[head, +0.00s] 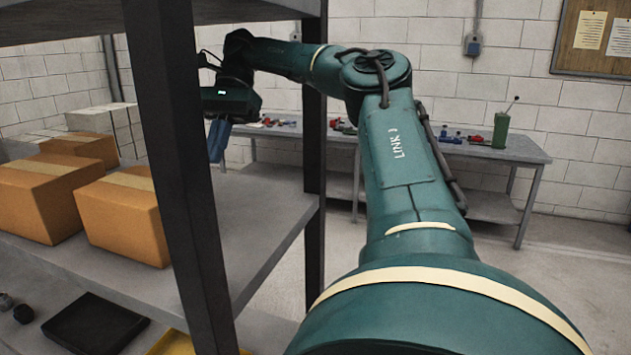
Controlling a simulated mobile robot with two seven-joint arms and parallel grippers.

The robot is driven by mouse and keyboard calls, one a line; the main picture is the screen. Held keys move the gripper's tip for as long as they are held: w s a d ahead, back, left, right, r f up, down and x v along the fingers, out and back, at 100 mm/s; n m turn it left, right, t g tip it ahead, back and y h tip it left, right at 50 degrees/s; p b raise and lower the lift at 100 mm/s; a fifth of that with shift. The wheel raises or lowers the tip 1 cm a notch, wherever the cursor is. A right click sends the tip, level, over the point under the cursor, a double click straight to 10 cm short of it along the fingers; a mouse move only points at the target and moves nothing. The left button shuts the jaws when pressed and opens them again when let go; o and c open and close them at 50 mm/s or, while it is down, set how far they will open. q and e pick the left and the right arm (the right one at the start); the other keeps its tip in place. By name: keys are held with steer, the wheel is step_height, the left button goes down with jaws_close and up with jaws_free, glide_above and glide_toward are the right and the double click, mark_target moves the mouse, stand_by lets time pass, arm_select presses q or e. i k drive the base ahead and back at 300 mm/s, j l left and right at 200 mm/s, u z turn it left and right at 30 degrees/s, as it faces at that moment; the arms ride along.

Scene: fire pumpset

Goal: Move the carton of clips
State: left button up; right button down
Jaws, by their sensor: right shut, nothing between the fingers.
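Several brown cartons sit on the left part of the shelf: one at the left (42,200), one nearer the post (124,215) and a smaller one behind (80,150). I cannot tell which carton holds clips; no label is readable. My right gripper (217,152) has blue fingers pointing down. It is shut and empty, above the shelf's far right part, just right of the dark front post and apart from the cartons. The post hides part of its hand. My left gripper is not in view.
The shelf board (255,215) is bare right of the post. Dark shelf posts (180,170) and an upper board stand close to my right arm. Pale boxes (105,122) sit behind the cartons. A workbench (500,150) with small items and a green container (501,130) stands behind.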

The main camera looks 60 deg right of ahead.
mark_target(120, 213)
steer(key=k+j, duration=0.2)
steer(key=k, duration=0.2)
steer(key=k+j, duration=0.55)
steer(key=j, duration=0.1)
